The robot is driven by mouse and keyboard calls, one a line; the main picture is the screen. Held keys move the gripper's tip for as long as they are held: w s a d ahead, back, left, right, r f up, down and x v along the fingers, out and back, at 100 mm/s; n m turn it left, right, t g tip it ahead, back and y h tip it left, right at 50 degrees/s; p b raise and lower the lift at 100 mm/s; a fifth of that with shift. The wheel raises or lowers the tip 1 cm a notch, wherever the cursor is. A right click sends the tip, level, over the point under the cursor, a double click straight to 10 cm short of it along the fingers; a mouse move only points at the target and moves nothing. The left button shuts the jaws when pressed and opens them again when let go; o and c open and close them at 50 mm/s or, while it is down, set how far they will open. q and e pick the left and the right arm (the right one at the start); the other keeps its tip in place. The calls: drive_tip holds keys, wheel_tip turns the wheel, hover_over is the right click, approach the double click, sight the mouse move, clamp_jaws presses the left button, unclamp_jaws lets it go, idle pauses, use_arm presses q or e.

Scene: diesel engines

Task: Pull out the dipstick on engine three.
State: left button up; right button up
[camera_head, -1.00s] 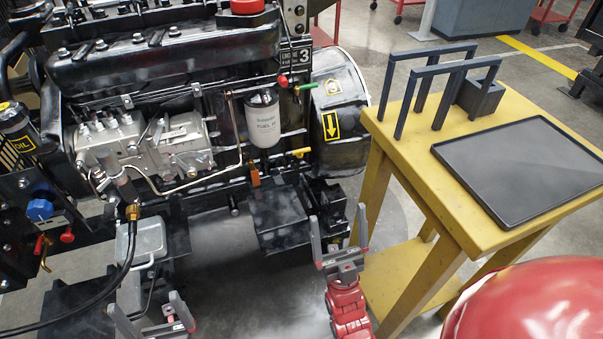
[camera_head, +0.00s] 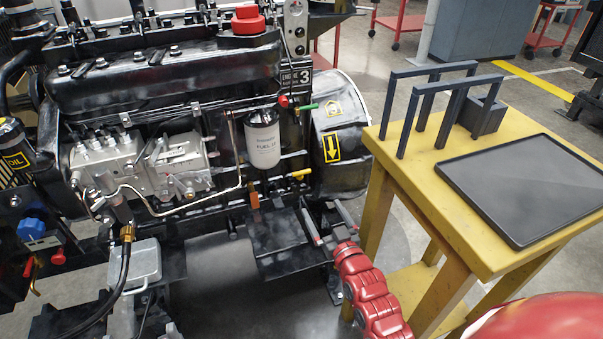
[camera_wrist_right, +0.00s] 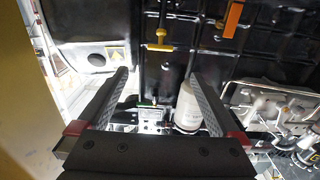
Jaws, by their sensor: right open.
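Engine three (camera_head: 160,80) fills the left of the head view, with its number plate (camera_head: 303,76) at the upper right. A yellow T-shaped handle (camera_head: 300,174), which looks like the dipstick's, sits low on its right side; it also shows in the wrist view (camera_wrist_right: 160,46). My right gripper (camera_head: 324,222) is open and empty, below and slightly right of that handle. In the wrist view the handle lies beyond the gap between my fingertips (camera_wrist_right: 160,85), apart from them.
A white fuel filter (camera_head: 262,138) hangs left of the yellow handle, with an orange handle (camera_head: 253,200) below it. A green handle (camera_head: 306,107) and red knob (camera_head: 283,101) are above. A yellow table (camera_head: 398,143) with a black tray (camera_head: 510,225) stands close on the right.

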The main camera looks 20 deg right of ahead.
sight(302, 174)
drive_tip(key=w+b, duration=0.1)
drive_tip(key=w, duration=0.4)
drive_tip(key=w+b, duration=0.1)
drive_tip(key=w, duration=0.5)
drive_tip(key=w+b, duration=0.2)
drive_tip(key=w, duration=0.3)
drive_tip(key=shift+w+a, duration=0.25)
drive_tip(key=shift+a, duration=0.05)
clamp_jaws()
